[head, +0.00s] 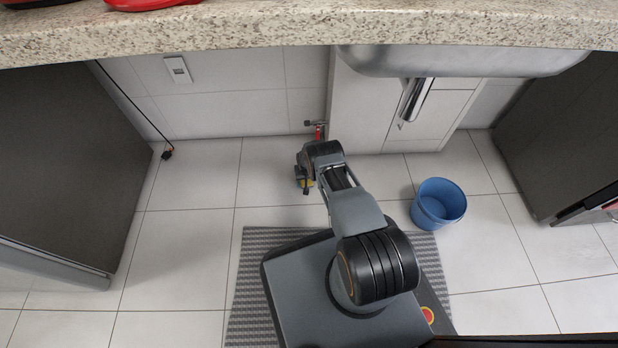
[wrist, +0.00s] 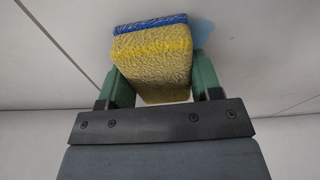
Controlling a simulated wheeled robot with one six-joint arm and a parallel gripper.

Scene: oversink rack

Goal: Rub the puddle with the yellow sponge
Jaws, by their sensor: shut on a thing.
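The yellow sponge (wrist: 155,58) has a blue layer along its far edge and fills the space between the green fingers of my gripper (wrist: 163,80) in the wrist view. My gripper is shut on it. In the head view my gripper (head: 304,180) is low over the white floor tiles, left of the sink cabinet, with a small bit of yellow showing. A pale blue patch (wrist: 204,32), likely the puddle, shows on the floor just beyond the sponge's right side; part of it is hidden. I cannot tell whether the sponge touches the floor.
A blue bucket (head: 438,204) stands on the tiles to the right. A grey woven mat (head: 250,290) lies under my base. A red-handled valve (head: 318,130) is at the wall near my gripper. The granite counter (head: 250,28) hangs above. Floor to the left is clear.

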